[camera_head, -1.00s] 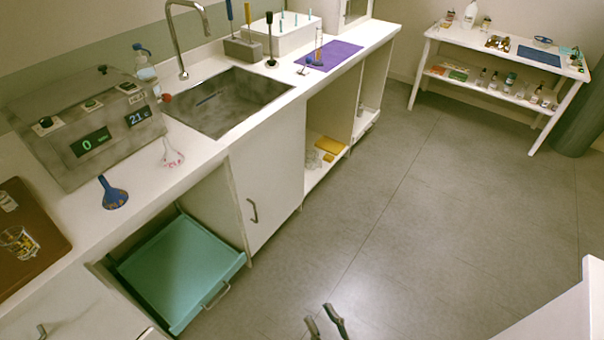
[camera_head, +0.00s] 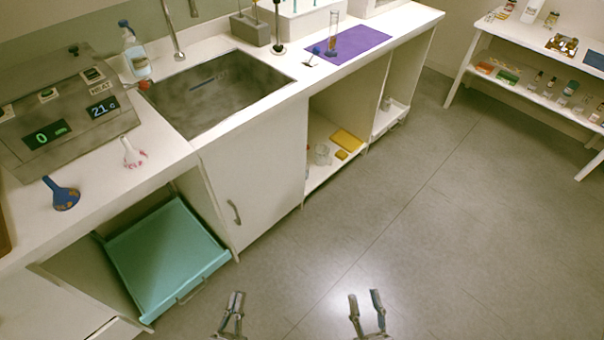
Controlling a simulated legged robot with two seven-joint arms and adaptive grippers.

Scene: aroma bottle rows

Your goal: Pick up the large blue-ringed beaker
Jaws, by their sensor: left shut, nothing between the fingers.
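I cannot make out a large blue-ringed beaker for sure. A small clear glass vessel (camera_head: 322,155) stands on the open lower shelf under the counter, too small to show any ring. My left gripper (camera_head: 235,297) is at the bottom of the head view, shut and empty, over the floor in front of the open drawer. My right gripper (camera_head: 366,297) is to its right, with its fingers apart and nothing between them, above bare floor.
A teal drawer (camera_head: 165,255) is pulled out beneath the counter. The sink (camera_head: 215,90) lies between a heating device (camera_head: 62,115) and the purple mat. A white shelf table (camera_head: 530,95) stands far right. The floor is clear.

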